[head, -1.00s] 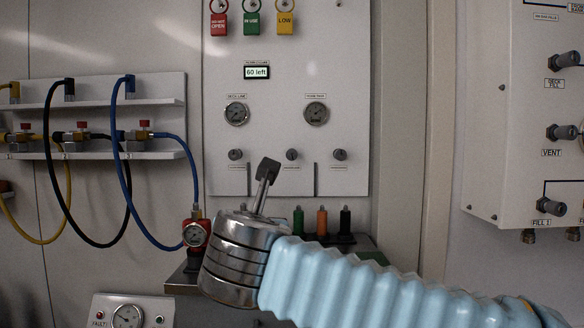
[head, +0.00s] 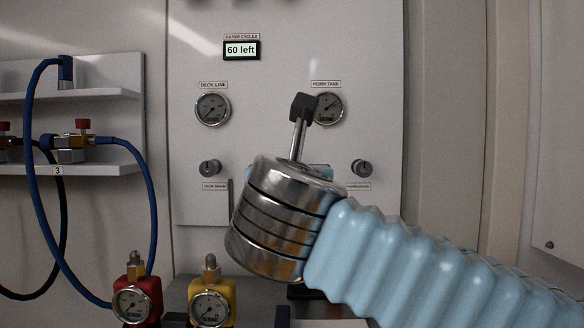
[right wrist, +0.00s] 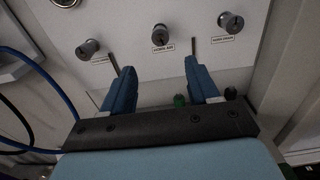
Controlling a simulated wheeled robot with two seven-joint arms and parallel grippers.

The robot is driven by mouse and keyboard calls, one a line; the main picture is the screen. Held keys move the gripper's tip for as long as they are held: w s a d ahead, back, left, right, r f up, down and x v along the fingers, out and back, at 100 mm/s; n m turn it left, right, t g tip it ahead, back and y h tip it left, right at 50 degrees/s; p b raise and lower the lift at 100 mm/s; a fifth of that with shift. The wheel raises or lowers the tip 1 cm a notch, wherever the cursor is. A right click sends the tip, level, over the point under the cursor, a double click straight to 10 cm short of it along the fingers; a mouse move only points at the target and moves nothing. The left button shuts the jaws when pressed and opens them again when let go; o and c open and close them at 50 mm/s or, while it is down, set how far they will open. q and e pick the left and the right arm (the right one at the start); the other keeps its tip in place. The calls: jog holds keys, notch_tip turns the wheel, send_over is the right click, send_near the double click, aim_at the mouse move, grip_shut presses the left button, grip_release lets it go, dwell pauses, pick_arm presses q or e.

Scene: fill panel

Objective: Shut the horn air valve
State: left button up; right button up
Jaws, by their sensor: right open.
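The horn air valve knob (right wrist: 160,35), a small dark round knob with its label below, is the middle one of three on the pale panel in the right wrist view. My right gripper (right wrist: 158,72) is open, its two blue fingers pointing up toward the panel, with the knob beyond the tips and roughly between them. Nothing is between the fingers. In the head view my right wrist hides this knob and the fingers. The horn tank gauge (head: 328,108) is above, partly covered by my arm. My left gripper is not in view.
A drain knob (head: 362,168) is to the right and the deck drain knob (head: 210,167) to the left. Thin dividers (right wrist: 113,54) stand between the knobs. Red (head: 136,300) and yellow (head: 212,303) gauge units stand below left. A blue hose (head: 152,210) hangs left.

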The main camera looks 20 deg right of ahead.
jog(key=p+x, duration=0.1)
jog(key=x, duration=1.2)
jog(key=shift+w+p, duration=0.15)
jog(key=shift+p, duration=0.25)
jog(key=shift+c, duration=0.2)
jog(key=c, duration=1)
jog(key=shift+f+m, duration=0.1)
jog(key=shift+m, duration=0.2)
